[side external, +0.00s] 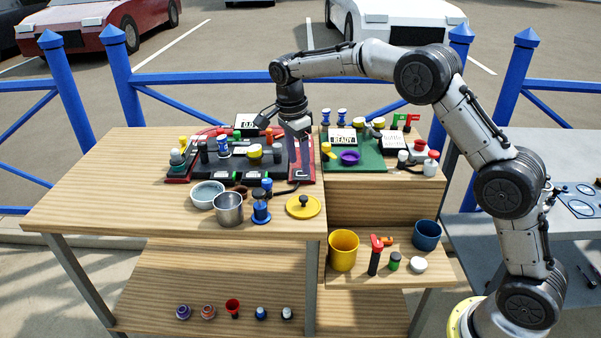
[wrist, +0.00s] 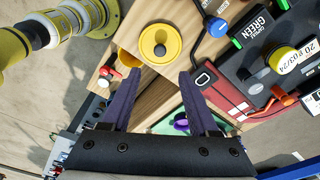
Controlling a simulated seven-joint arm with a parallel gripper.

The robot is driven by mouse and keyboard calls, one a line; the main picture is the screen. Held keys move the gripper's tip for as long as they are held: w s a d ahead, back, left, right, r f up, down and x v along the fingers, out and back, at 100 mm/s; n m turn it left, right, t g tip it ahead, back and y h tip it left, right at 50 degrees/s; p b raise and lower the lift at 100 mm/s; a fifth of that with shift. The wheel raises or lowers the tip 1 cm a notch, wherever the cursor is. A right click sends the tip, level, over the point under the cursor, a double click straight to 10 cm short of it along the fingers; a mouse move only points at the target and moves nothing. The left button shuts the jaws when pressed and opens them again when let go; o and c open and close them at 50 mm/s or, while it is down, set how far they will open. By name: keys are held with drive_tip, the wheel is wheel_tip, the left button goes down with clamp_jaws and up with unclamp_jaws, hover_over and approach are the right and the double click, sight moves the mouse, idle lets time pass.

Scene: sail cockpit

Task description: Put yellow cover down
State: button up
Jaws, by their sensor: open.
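The yellow cover (side external: 303,206) is a round disc with a dark knob on top. It lies flat on the wooden table top near the front right edge. In the wrist view it shows at the top centre (wrist: 153,54), beyond the fingertips. My gripper (side external: 299,168) is open and empty above the red right end of the control panel, behind the cover in the side view. Its two dark purple fingers (wrist: 160,74) are spread wide in the wrist view, with nothing between them.
A metal cup (side external: 229,210), a pale bowl (side external: 207,194) and a blue knobbed piece (side external: 261,210) stand left of the cover. The crowded control panel (side external: 246,172) lies behind. A yellow pot (side external: 343,252) stands on the lower right shelf. The table's left side is clear.

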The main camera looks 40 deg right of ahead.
drive_tip(key=s+r+n+t, duration=0.3)
drive_tip(key=s+r+n, duration=0.75)
drive_tip(key=s, duration=0.65)
drive_tip(key=s+a+f+n+t+y, duration=0.1)
drive_tip(key=s+n, duration=0.8)
drive_tip(key=s, duration=1)
drive_tip(key=shift+a+f+n+t, duration=0.2)
drive_tip(key=shift+f+n+t, duration=0.15)
drive_tip(key=shift+f+t, duration=0.55)
